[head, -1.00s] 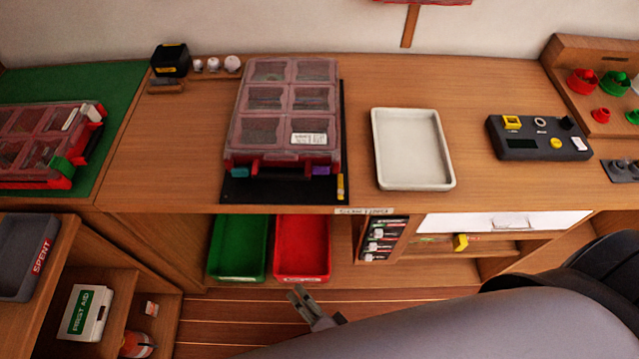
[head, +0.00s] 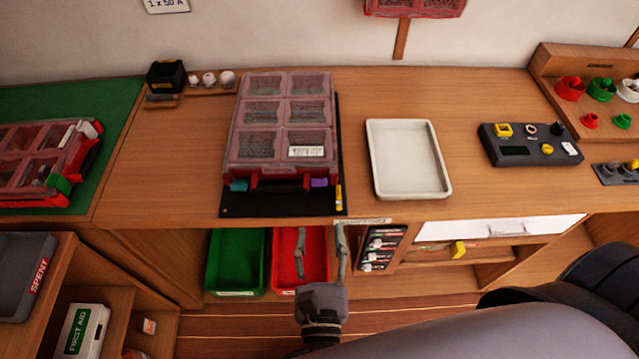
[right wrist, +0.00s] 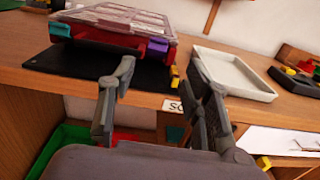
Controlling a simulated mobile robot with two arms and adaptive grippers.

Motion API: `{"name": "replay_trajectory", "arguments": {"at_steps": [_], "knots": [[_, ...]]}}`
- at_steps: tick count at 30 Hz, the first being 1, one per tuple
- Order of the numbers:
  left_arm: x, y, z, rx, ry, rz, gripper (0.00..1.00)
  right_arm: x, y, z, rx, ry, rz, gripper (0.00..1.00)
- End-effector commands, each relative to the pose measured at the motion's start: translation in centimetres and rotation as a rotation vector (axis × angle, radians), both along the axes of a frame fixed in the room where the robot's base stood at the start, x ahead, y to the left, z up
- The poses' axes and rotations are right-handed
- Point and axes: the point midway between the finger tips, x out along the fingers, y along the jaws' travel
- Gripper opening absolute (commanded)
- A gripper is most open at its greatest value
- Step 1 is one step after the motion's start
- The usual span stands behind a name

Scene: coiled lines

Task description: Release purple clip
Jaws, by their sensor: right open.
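The purple clip (head: 319,183) is on the right of the front edge of a red organizer case (head: 262,170) with a clear lid. It also shows in the right wrist view (right wrist: 157,47), ahead of the fingers. A teal clip (head: 239,185) is on the left of the same edge. The lid lies closed over the compartments. My right gripper (head: 320,232) is open and empty, in front of the counter edge and short of the case. Its two fingers stand apart in the right wrist view (right wrist: 160,82). My left gripper is not in view.
The case lies on a black mat (head: 270,207) with a yellow piece (head: 339,195) at its right. A white tray (head: 407,192) stands to the right. Green (head: 236,282) and red (head: 292,285) bins sit below the counter. A dark device (head: 530,150) is further right.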

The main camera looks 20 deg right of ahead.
Motion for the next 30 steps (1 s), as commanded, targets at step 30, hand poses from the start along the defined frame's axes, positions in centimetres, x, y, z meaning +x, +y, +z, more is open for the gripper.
{"name": "replay_trajectory", "arguments": {"at_steps": [30], "knots": [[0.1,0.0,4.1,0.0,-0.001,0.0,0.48,10.5,-3.3,-0.1,-0.002,0.001,0.002,0.42]]}}
